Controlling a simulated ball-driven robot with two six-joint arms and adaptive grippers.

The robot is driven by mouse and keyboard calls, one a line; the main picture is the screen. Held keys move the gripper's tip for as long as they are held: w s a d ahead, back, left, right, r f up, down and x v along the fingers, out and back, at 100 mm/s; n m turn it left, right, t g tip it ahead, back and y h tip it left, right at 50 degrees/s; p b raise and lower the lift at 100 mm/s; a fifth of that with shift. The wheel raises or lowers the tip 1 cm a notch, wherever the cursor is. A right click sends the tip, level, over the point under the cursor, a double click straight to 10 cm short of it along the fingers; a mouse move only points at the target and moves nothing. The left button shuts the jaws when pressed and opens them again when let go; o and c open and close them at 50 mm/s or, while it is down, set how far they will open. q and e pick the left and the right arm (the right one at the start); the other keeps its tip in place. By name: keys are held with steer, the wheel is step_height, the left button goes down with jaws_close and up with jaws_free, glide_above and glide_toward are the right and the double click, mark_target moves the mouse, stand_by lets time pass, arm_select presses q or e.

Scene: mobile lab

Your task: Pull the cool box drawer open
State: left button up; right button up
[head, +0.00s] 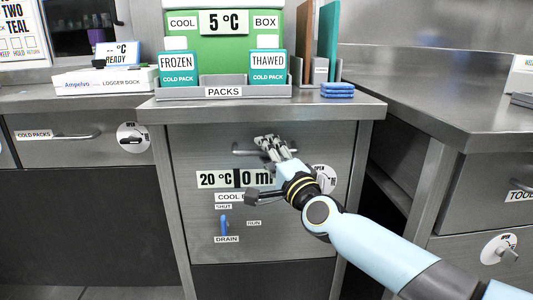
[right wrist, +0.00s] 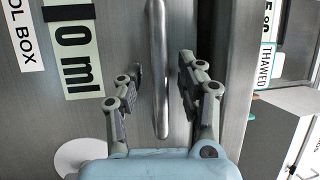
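The cool box drawer (head: 290,235) is a grey metal front under the middle counter, and it looks closed. Its horizontal bar handle (head: 241,152) is near the top of the front, partly hidden by my right gripper (head: 273,145). In the right wrist view the handle (right wrist: 158,50) runs between the two fingers of my right gripper (right wrist: 161,75). The fingers are apart, with a visible gap on each side of the bar. The drawer front carries a "20 °C" and "0 ml" display (head: 215,179) and a blue drain lever (head: 224,225). My left gripper is not in view.
A green cool box (head: 232,47) stands on the counter (head: 230,109), behind a packs tray (head: 180,93) with frozen and thawed cold packs. Blue pads (head: 337,90) lie to the right. Another counter (head: 430,90) with drawers flanks the right; a cold packs drawer (head: 75,150) is left.

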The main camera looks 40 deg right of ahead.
steer(key=shift+w, duration=0.2)
steer(key=shift+c, duration=0.5)
jaws_close()
